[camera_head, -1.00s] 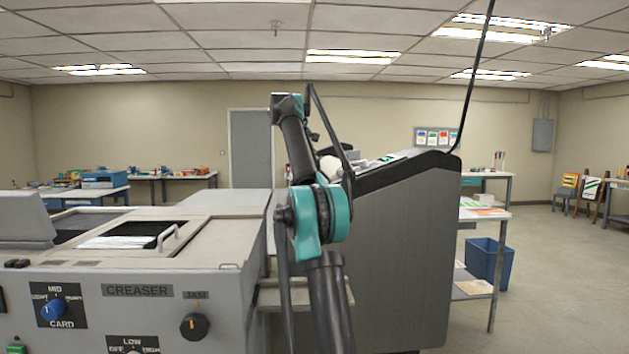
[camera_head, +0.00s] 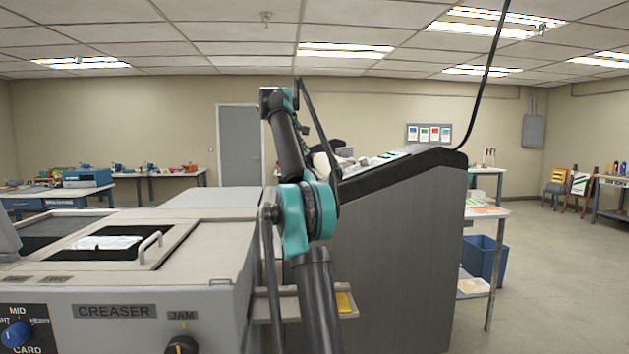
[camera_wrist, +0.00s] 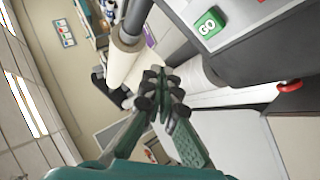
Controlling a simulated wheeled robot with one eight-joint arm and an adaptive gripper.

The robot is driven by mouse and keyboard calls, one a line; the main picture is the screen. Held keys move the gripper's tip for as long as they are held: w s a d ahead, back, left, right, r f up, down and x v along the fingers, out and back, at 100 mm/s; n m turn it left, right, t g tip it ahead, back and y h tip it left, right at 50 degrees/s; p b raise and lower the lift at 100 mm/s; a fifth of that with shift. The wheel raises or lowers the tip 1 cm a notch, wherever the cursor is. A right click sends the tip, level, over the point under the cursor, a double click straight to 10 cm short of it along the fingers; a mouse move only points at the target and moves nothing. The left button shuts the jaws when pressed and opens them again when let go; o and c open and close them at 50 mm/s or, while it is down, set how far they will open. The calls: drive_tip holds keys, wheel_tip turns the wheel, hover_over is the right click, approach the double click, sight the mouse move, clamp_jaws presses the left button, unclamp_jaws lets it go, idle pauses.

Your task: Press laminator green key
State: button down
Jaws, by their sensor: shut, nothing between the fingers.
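The green key, marked GO (camera_wrist: 208,25), sits on a light grey panel at the top right of the wrist view. It faces the camera and nothing covers it. My gripper (camera_wrist: 165,78) is shut and empty in the middle of the wrist view. Its fingertips appear below and left of the key, apart from it in the picture. In the head view my arm rises in front of the large grey machine (camera_head: 400,250), whose sloped top carries a panel (camera_head: 372,162). The gripper is mostly hidden behind my arm there, and the GO key cannot be made out.
A creaser (camera_head: 115,311) with knobs stands at the left front. A pale roll (camera_wrist: 130,35) and a red knob (camera_wrist: 290,86) are near my gripper in the wrist view. A blue bin (camera_head: 484,258) stands at the right. Floor is open at the far right.

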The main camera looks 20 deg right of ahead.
drive_tip(key=shift+s+d+f, duration=0.15)
drive_tip(key=shift+d+f, duration=0.3)
drive_tip(key=shift+f, duration=0.85)
drive_tip(key=shift+s+d+f, duration=0.15)
drive_tip(key=shift+d+f, duration=0.35)
drive_tip(key=shift+f, duration=0.85)
drive_tip(key=shift+s+d+f, duration=0.15)
drive_tip(key=shift+d+f, duration=0.3)
drive_tip(key=shift+f, duration=0.85)
drive_tip(key=shift+d+f, duration=0.15)
drive_tip(key=shift+f, duration=0.2)
